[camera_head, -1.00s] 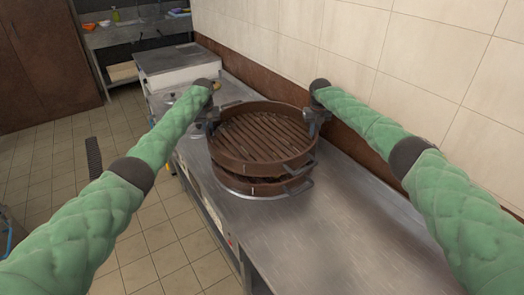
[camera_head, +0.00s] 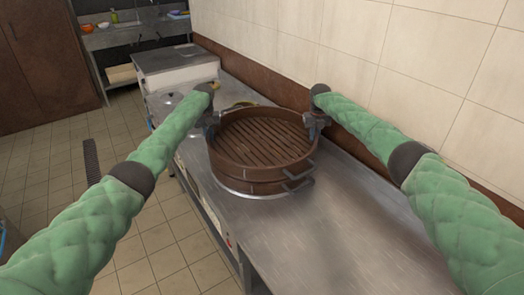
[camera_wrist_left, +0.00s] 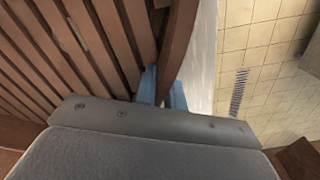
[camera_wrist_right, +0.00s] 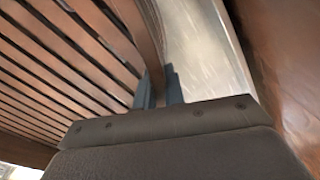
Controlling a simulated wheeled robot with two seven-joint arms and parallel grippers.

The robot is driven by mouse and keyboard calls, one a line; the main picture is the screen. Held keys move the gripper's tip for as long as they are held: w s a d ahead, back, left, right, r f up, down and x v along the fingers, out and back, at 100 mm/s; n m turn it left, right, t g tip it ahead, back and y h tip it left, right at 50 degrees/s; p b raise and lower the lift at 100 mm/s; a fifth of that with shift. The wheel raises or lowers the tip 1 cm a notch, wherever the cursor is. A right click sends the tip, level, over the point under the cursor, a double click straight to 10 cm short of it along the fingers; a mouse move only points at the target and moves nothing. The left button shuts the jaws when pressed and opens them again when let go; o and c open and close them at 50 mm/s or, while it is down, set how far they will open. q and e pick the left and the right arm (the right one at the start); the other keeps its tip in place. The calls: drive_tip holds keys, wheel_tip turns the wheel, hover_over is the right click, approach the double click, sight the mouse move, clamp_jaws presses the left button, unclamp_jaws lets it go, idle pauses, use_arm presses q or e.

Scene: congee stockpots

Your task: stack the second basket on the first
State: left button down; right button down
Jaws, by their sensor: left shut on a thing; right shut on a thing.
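The second basket (camera_head: 262,142), a round brown steamer with a slatted floor, sits level on top of the first basket (camera_head: 262,186), with no clear gap between them in the head view. The first basket rests on a round metal rim on the counter. My left gripper (camera_head: 211,128) is shut on the second basket's left wall, and the left wrist view shows its blue fingers (camera_wrist_left: 162,88) around that wall. My right gripper (camera_head: 312,128) is shut on the right wall, also seen between the fingers (camera_wrist_right: 160,92) in the right wrist view.
The steel counter (camera_head: 320,225) is bare in front and to the right. A tiled wall (camera_head: 350,50) stands close behind my right arm. A box-like metal unit (camera_head: 177,62) and a sink area (camera_head: 130,35) are farther back.

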use_arm(q)
drive_tip(key=shift+w+f+b, duration=0.1)
drive_tip(key=shift+f+b, duration=0.2)
drive_tip(key=shift+f, duration=0.2)
use_arm(e)
drive_tip(key=shift+w+f, duration=0.1)
drive_tip(key=shift+f, duration=0.4)
use_arm(q)
drive_tip(key=c, duration=1.5)
unclamp_jaws()
use_arm(e)
drive_tip(key=c, duration=1.5)
unclamp_jaws()
use_arm(q)
drive_tip(key=shift+r, duration=0.15)
use_arm(e)
drive_tip(key=shift+r, duration=0.15)
use_arm(q)
drive_tip(key=shift+r, duration=0.3)
wheel_tip(320, 180, up, 11)
drive_tip(key=shift+r, duration=0.1)
use_arm(e)
drive_tip(key=shift+r, duration=0.3)
wheel_tip(320, 180, up, 11)
drive_tip(key=shift+r, duration=0.1)
